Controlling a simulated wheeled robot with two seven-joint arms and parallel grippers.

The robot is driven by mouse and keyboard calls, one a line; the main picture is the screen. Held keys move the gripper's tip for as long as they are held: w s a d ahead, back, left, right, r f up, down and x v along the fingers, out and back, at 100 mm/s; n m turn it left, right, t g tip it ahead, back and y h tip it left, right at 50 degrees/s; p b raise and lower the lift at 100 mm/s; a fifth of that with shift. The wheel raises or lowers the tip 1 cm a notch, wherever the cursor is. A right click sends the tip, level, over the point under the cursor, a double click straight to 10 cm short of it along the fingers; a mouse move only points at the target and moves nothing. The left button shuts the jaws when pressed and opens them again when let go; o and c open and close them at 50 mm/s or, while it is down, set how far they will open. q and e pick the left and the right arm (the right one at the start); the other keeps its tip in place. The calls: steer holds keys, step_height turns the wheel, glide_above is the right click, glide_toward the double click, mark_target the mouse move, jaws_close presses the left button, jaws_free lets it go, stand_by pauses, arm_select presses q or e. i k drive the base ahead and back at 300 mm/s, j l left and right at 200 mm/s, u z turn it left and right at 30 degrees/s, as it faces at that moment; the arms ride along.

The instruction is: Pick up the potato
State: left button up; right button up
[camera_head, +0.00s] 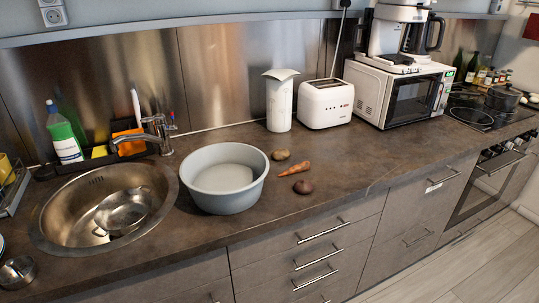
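A small yellowish-brown lump that looks like a potato (280,155) lies on the dark countertop (345,170), just right of a grey basin (225,178). A carrot (295,168) lies in front of it, a little to the right. A darker reddish-brown round vegetable (303,187) lies nearer the counter's front edge; I cannot tell its kind for certain. The three lie apart from one another. Neither of my grippers shows in the head view.
A sink (60,215) with a metal pot (122,211) and a faucet (158,132) are on the left. A paper towel roll (279,104), toaster (325,104) and microwave (398,94) stand along the back. The counter right of the vegetables is clear.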

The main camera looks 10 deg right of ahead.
mark_target(281, 154)
steer(key=j, duration=0.3)
steer(key=i+j, duration=0.15)
steer(key=j, duration=0.15)
steer(key=z, duration=1.55)
